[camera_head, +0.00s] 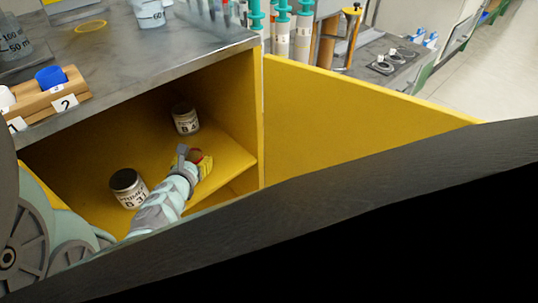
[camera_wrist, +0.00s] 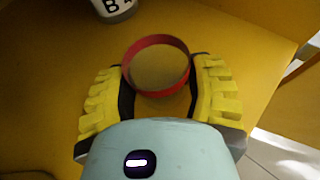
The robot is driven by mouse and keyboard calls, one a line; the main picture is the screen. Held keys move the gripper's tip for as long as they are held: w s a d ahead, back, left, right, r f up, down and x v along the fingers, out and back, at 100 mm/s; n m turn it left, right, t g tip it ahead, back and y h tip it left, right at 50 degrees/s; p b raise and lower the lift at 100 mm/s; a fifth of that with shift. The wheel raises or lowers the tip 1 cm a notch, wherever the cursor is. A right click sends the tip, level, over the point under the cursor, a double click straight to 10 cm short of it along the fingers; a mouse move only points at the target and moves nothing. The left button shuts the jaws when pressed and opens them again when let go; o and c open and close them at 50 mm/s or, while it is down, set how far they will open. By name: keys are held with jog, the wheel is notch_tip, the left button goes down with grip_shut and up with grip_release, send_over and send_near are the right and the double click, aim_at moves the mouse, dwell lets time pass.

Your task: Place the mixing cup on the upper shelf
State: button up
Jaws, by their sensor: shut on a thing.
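The mixing cup (camera_wrist: 157,66) is a round cup with a red rim and a brownish inside. My gripper (camera_wrist: 160,88) has its yellow ribbed fingers closed on the cup's two sides. In the head view my gripper (camera_head: 205,163) reaches into the yellow cabinet, and a bit of the cup (camera_head: 195,156) shows between its fingers. The cup is over the upper shelf (camera_head: 228,160), near its front right. I cannot tell whether its base touches the shelf.
On the shelf, a labelled jar (camera_head: 185,118) stands behind the cup and a larger jar (camera_head: 128,188) stands to the left. The open yellow door (camera_head: 350,110) is to the right. The worktop (camera_head: 130,60) lies above the cabinet, with a wooden rack (camera_head: 48,105) near its edge.

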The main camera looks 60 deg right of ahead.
jog(key=shift+r, duration=0.1)
jog(key=shift+w, duration=0.1)
jog(key=shift+f, duration=0.2)
jog(key=o, duration=0.8)
jog(key=shift+o, duration=0.2)
jog(key=shift+r, duration=0.25)
jog(key=p+v, duration=0.3)
jog(key=v, duration=0.9)
jog(key=shift+f+p, duration=0.1)
jog(key=shift+p, duration=0.25)
